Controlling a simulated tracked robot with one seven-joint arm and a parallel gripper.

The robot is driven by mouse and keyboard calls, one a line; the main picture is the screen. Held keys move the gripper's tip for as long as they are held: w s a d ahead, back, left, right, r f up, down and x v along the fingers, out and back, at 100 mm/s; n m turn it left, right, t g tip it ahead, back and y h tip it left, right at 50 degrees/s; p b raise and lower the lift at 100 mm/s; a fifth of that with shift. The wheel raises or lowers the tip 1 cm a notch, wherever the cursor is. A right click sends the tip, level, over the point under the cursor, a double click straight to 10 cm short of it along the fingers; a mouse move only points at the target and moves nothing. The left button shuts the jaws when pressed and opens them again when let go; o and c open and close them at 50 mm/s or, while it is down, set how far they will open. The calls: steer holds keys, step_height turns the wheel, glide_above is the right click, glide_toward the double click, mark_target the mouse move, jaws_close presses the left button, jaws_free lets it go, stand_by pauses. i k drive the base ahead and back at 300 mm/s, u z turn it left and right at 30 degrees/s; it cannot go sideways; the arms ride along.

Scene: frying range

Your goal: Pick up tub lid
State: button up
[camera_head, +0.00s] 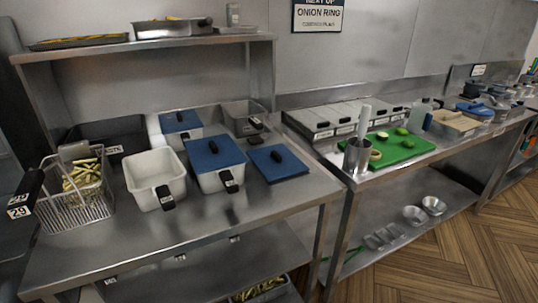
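Three blue lids with black knobs are in the head view. One blue lid (278,168) lies flat on the steel table, at the right of the tubs. A second blue lid (208,162) sits on a white tub (218,181) with a black handle. A third blue lid (184,127) sits on a smaller tub behind. An open white tub (153,192) stands at the left, with no lid on it. My gripper is not in view. I cannot tell from the picture which lid the task names.
A wire basket of fries (72,207) stands at the table's left. A shelf (150,43) with trays hangs above. The table's front (200,245) is bare. A green board (398,150) lies on the right-hand counter.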

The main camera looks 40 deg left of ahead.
mark_target(277, 161)
steer(key=u, duration=0.4)
steer(key=i, duration=0.9)
steer(key=u, duration=0.95)
steer(key=i, duration=0.6)
steer(key=u, duration=0.3)
steer(key=k, duration=0.8)
steer(key=u, duration=0.25)
steer(key=i, duration=0.8)
steer(key=z, duration=0.15)
